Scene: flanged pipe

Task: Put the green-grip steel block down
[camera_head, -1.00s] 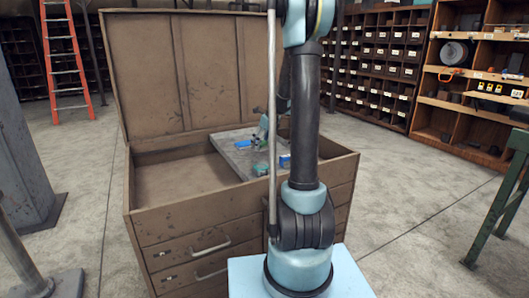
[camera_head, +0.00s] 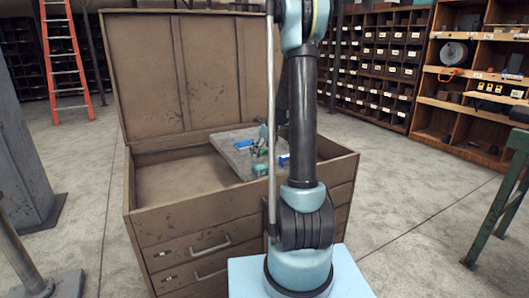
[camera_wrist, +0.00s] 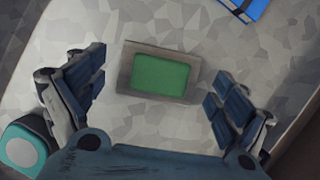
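The green-grip steel block (camera_wrist: 125,68), a grey rectangle with a green pad on top, lies flat on the grey mottled surface in the wrist view. My gripper (camera_wrist: 158,76) is open, with one dark blue finger pad set on each side of the block. Gaps show between the block and both fingers, so it is not gripped. In the head view, my gripper is small and partly hidden by my arm over the grey board (camera_head: 234,158). I cannot tell the block apart clearly there.
The board lies in the open top of a brown chest (camera_head: 180,185). A blue item (camera_wrist: 243,7) lies beyond the block at upper right. A round teal item (camera_wrist: 24,150) is near the left finger. The chest's left compartment looks empty.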

